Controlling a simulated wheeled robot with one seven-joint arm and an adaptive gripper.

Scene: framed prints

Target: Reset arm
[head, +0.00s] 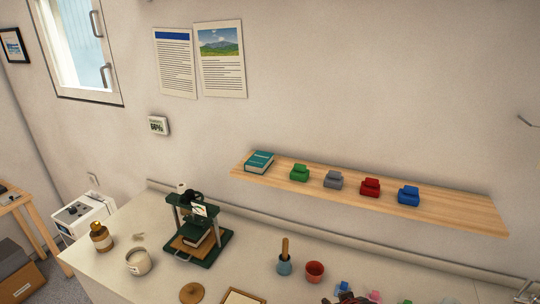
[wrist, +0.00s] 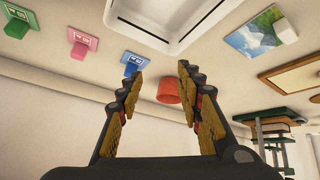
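My gripper (wrist: 160,74) is open in the wrist view, with its two padded fingers apart and nothing between them. A red cup (wrist: 169,91) shows beyond the gap between the fingers, clear of them. In the head view, a dark shape at the bottom edge may be part of my gripper, but it is too cut off to tell. The red cup (head: 314,271) stands on the white counter (head: 110,262) there, beside a blue pot with a wooden handle (head: 284,262).
Above, a wooden shelf (head: 450,211) holds a teal book (head: 259,162) and several coloured blocks. Pink, blue and green pieces (wrist: 83,40) show in the wrist view.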

